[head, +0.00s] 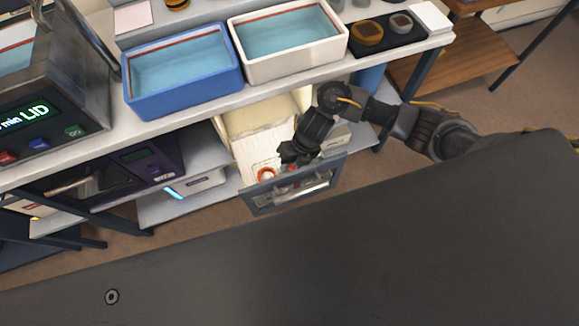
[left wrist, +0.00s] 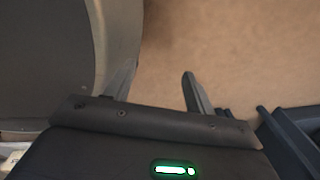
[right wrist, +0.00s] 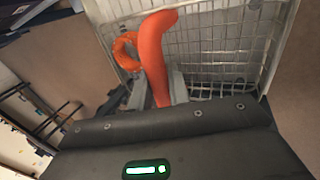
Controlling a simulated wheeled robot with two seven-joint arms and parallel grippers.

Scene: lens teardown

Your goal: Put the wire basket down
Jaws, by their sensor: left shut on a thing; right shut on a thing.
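The wire basket (right wrist: 205,45) shows in the right wrist view as pale mesh within a whitish frame. An orange curved handle (right wrist: 152,50) rises in front of the mesh. My right gripper (right wrist: 160,88) is shut on this handle, and its fingertips are partly hidden behind it. In the head view my right gripper (head: 288,158) is at the front of the lower shelf, beside an orange ring (head: 266,174); the basket is hard to make out there. My left gripper (left wrist: 157,80) shows only in the left wrist view. Its fingers stand apart over carpet, with no held thing visible between them.
A blue tub (head: 183,107) and a white tub (head: 290,76) of liquid stand on the bench. A cream box (head: 258,118) is below. A grey-framed panel (head: 262,202) juts out under my right gripper. A purple-black machine (head: 150,160) is left on the lower level.

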